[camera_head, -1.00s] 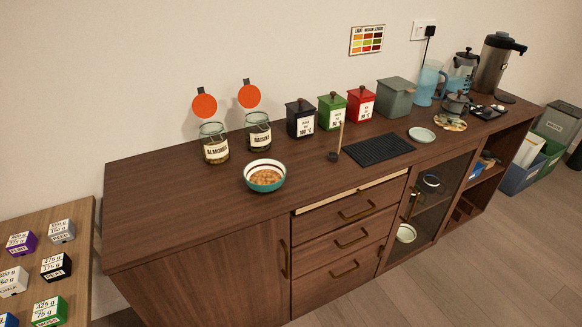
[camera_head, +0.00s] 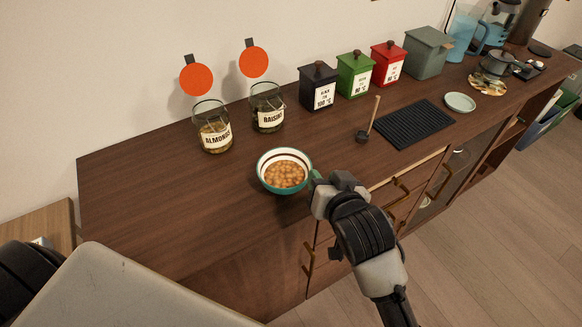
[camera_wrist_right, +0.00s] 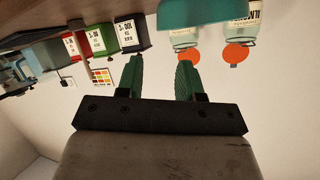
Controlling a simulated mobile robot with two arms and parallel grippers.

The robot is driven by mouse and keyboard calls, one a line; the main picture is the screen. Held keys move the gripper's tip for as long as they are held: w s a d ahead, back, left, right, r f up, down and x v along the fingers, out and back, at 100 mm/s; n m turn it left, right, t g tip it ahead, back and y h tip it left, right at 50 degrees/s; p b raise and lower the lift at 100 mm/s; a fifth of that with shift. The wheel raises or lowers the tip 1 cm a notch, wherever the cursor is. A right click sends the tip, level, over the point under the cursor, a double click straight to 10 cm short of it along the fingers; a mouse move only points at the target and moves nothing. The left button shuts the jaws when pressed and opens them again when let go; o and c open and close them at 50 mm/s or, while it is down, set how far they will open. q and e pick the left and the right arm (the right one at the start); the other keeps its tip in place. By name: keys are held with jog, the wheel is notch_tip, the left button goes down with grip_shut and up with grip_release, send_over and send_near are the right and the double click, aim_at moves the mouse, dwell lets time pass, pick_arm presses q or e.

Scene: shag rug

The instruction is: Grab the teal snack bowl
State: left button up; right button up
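The teal snack bowl (camera_head: 263,181) stands upright on the wooden sideboard (camera_head: 180,225), near its front edge. It has a white inside with a dark band and is filled with tan snacks. My right gripper (camera_head: 316,181) is close to the bowl's right side; whether it touches is unclear in the head view. In the right wrist view, which is upside down, my right gripper (camera_wrist_right: 160,62) is open with green fingers and nothing between them. The teal bowl (camera_wrist_right: 190,12) shows beyond the fingers at the top edge. My left gripper is out of view.
Almonds (camera_head: 213,134) and raisins (camera_head: 268,112) jars stand behind the bowl. Black (camera_head: 319,88), green (camera_head: 354,76) and red (camera_head: 388,66) canisters are at the back. The sideboard left of the bowl is clear.

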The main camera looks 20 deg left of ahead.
aim_at(309, 165)
jog(key=x, duration=0.9)
jog(key=shift+s+a+f, duration=0.1)
jog(key=shift+a+f, duration=0.05)
grip_shut()
